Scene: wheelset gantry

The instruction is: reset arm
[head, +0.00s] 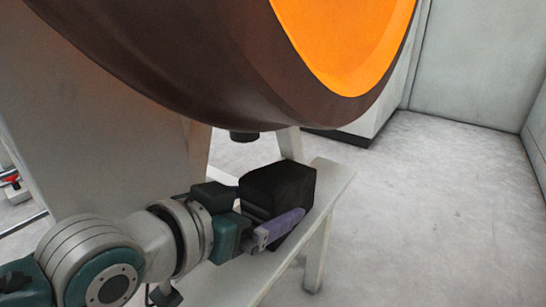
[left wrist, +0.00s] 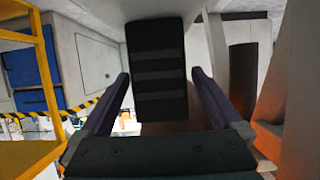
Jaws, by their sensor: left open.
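My left arm comes in from the lower left of the head view, and its gripper (head: 272,232) has purple fingers. The gripper is beside a black block (head: 285,182) that stands on a pale bench (head: 335,178). In the left wrist view the gripper (left wrist: 161,73) is open, its two purple fingers wide apart. The black block (left wrist: 158,65), with grey bands, shows between the fingers in that picture, with visible gaps on both sides. I cannot tell how deep it is between them. My right gripper is in neither view.
A large brown wheel (head: 215,75) with an orange face (head: 350,40) hangs over the bench, close above the arm. Open grey floor (head: 440,200) lies to the right. The left wrist view shows a yellow frame (left wrist: 50,85) and blue panels (left wrist: 25,75) at left.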

